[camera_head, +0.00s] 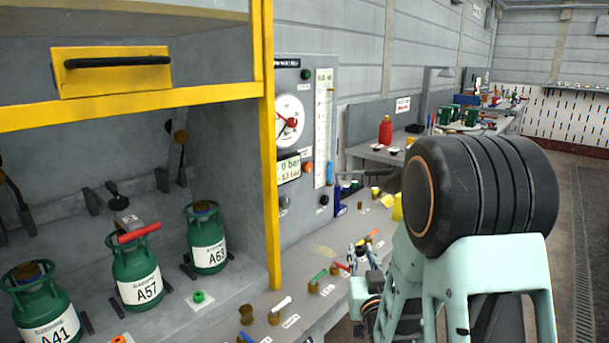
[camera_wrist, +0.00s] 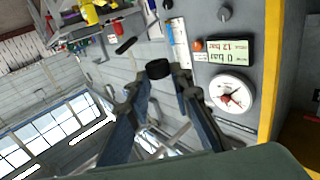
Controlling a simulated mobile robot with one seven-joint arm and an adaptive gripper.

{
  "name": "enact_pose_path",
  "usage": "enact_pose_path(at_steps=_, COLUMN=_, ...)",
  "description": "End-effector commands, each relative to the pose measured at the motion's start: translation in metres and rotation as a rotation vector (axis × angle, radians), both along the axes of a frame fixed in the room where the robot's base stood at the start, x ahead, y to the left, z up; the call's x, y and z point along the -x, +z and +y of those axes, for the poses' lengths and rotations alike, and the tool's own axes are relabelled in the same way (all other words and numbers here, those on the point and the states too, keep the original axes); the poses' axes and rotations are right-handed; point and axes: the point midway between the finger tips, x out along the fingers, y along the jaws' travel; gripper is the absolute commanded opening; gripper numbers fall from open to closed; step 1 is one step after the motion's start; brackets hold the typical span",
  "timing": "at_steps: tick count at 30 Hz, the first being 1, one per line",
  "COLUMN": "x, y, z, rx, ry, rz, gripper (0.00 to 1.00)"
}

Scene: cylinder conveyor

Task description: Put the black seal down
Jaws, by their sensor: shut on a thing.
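The black seal (camera_wrist: 158,68) is a small dark, short cylinder between the fingertips of my gripper (camera_wrist: 160,78) in the wrist view. My gripper is shut on it. In the head view my gripper (camera_head: 363,254) is small, in front of the bench to the right of the gauge panel, partly hidden behind my arm. I cannot make out the seal clearly there. Green cylinders A41 (camera_head: 45,315), A57 (camera_head: 140,283) and A63 (camera_head: 208,249) stand in the yellow-framed cabinet; A57 has a red-handled part on top.
The gauge panel (camera_head: 320,115) and yellow post (camera_head: 268,150) stand upright behind. A red bottle (camera_head: 386,130) stands on a farther table. Open floor lies at right.

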Motion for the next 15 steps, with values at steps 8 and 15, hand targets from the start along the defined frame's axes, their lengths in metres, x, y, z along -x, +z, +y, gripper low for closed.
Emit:
enact_pose_path(at_steps=8, x=0.000, y=0.070, z=0.000, rx=0.000, ry=0.000, rz=0.000, gripper=0.11)
enact_pose_path(at_steps=15, x=0.000, y=0.120, z=0.000, rx=0.000, ry=0.000, rz=0.000, gripper=0.11)
